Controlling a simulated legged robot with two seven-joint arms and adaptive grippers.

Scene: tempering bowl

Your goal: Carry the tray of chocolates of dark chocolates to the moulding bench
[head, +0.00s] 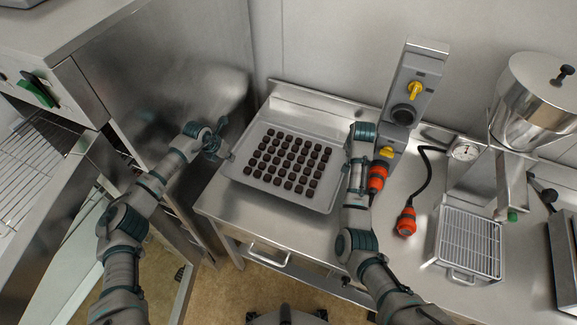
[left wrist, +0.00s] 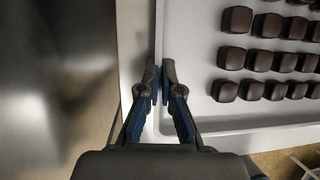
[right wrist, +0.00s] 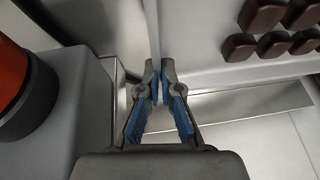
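The light grey tray (head: 297,125) of chocolates is over the left part of the steel bench (head: 262,226); I cannot tell whether it touches the bench. Several dark square chocolates (head: 291,163) lie in rows in it. My left gripper (head: 222,152) is at the tray's left rim. In the left wrist view its fingertips (left wrist: 160,84) are close together on the tray's wall (left wrist: 200,129). In the right wrist view my right gripper's fingertips (right wrist: 160,82) close on the opposite wall of the tray (right wrist: 192,48). In the head view my right arm hides that gripper.
A grey socket box (head: 409,88) with orange plugs (head: 407,221) stands close right of the tray. A wire-rack tray (head: 469,243) and a steel hopper (head: 533,95) are further right. A tall steel cabinet (head: 180,80) is close on the left. A wall is behind.

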